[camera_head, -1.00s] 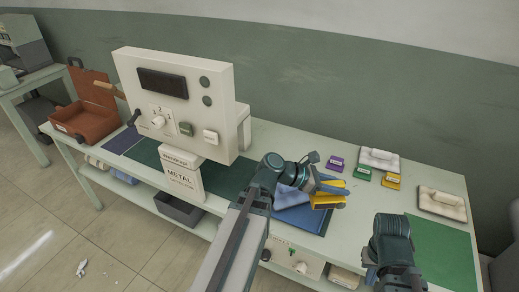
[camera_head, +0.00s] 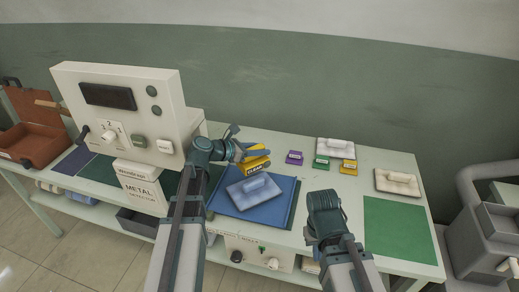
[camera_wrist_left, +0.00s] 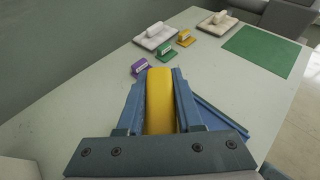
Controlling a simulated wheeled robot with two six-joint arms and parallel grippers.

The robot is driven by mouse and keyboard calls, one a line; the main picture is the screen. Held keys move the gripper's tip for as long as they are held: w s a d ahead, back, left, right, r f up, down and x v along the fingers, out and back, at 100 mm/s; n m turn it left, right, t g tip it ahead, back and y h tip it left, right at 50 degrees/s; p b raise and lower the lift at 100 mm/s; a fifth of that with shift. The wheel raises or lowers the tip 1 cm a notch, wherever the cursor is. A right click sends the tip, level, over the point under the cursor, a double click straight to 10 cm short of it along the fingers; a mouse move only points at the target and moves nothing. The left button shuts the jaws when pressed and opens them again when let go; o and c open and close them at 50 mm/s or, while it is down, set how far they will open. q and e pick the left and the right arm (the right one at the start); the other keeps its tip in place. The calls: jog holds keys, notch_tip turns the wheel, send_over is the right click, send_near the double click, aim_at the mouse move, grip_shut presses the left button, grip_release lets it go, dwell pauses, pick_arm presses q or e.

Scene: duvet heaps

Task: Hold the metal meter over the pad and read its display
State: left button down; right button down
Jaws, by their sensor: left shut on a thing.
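My left gripper (camera_head: 243,150) is shut on a yellow meter (camera_head: 256,165), whose side carries a label that seems to read "CLEAN". In the left wrist view the meter (camera_wrist_left: 160,100) shows as a yellow bar between the two blue fingers.
A large cream metal detector cabinet (camera_head: 160,85) stands left of my left arm. A green mat (camera_head: 398,228) lies at the right.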

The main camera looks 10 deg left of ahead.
aim_at(260, 160)
pick_arm(q)
jog(key=shift+f, duration=0.1)
jog(key=shift+f+b, duration=2.4)
jog(key=shift+b, duration=0.15)
jog(key=shift+s, duration=0.1)
dwell(1.1)
